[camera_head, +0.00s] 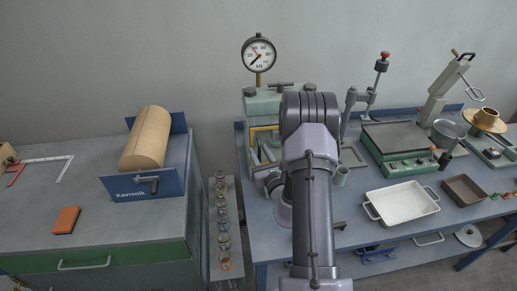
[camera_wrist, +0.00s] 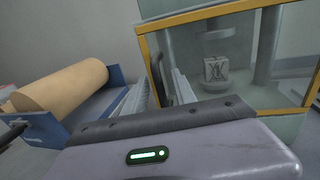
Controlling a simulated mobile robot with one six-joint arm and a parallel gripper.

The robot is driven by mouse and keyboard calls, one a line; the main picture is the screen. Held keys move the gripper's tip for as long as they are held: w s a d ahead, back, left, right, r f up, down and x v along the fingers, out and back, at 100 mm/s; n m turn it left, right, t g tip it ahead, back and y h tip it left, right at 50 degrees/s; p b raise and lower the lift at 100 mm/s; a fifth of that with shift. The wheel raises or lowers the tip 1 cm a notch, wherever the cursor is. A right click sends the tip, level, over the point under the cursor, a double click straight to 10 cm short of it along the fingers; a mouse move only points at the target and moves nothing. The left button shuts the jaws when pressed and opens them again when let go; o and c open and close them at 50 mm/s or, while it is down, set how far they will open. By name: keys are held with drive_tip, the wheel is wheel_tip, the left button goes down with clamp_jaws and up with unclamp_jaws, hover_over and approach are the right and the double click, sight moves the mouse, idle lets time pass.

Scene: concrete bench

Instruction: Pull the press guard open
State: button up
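The press guard (camera_wrist: 212,15) is a clear panel in a yellow frame, standing across the front of the press chamber in the wrist view. Its yellow edge (camera_head: 262,129) shows in the head view, left of my arm. A dark upright handle (camera_wrist: 159,78) sits by the frame's left post. My gripper (camera_wrist: 162,88) is open, its two pale fingers apart on either side of the handle in the picture. I cannot tell whether they touch it. A pale marked cube (camera_wrist: 216,70) stands behind the panel.
The pale green press (camera_head: 262,103) carries a round gauge (camera_head: 259,53). A roll (camera_head: 146,137) in a blue holder (camera_head: 148,187) stands left of the press. A narrow rack of jars (camera_head: 224,240) stands between the benches. A white tray (camera_head: 402,203) lies right of my arm.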

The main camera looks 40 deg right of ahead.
drive_tip(key=shift+s, duration=0.1)
drive_tip(key=shift+c, duration=0.2)
clamp_jaws()
drive_tip(key=shift+r, duration=0.1)
idle(1.0)
